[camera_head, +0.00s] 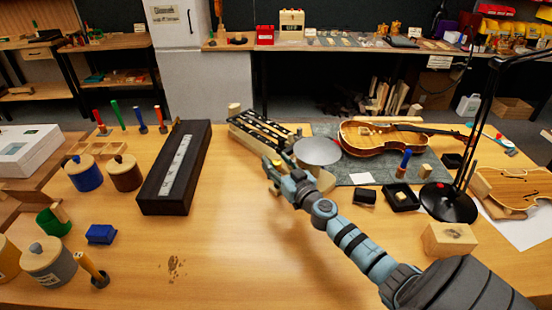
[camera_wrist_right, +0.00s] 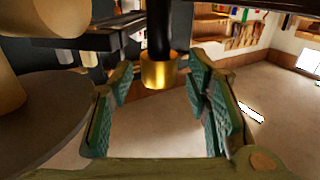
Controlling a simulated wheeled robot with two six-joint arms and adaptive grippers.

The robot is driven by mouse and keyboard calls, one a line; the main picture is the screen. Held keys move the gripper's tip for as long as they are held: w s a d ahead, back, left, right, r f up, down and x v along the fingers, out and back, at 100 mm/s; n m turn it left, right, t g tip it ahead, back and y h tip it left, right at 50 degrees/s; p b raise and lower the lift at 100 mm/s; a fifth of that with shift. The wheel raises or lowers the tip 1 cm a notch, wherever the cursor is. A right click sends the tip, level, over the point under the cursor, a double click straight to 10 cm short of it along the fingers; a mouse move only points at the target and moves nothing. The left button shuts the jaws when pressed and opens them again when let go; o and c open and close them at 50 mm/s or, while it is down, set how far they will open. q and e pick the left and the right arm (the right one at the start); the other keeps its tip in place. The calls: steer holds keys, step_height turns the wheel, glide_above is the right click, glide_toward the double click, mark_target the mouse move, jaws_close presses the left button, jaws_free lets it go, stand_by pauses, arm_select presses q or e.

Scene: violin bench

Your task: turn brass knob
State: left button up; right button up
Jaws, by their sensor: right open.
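The brass knob (camera_wrist_right: 158,71) shows in the right wrist view as a short gold cylinder at the end of a dark rod. It lies between the two green-padded fingers of my right gripper (camera_wrist_right: 160,95), with visible gaps on both sides. In the head view my right gripper (camera_head: 273,170) is at the near end of a dark railed fixture (camera_head: 262,130), left of a round grey disc (camera_head: 318,151). The knob cannot be made out there. The right gripper is open and holds nothing. My left gripper is not in view.
The grey disc (camera_wrist_right: 45,115) is close on the left in the wrist view. A violin (camera_head: 383,141) and a lamp base (camera_head: 447,203) stand right of the fixture. A long black case (camera_head: 190,150) is to the left. The front middle of the bench is mostly clear.

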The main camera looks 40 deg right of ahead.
steer(key=shift+w, duration=0.4)
steer(key=shift+d, duration=0.1)
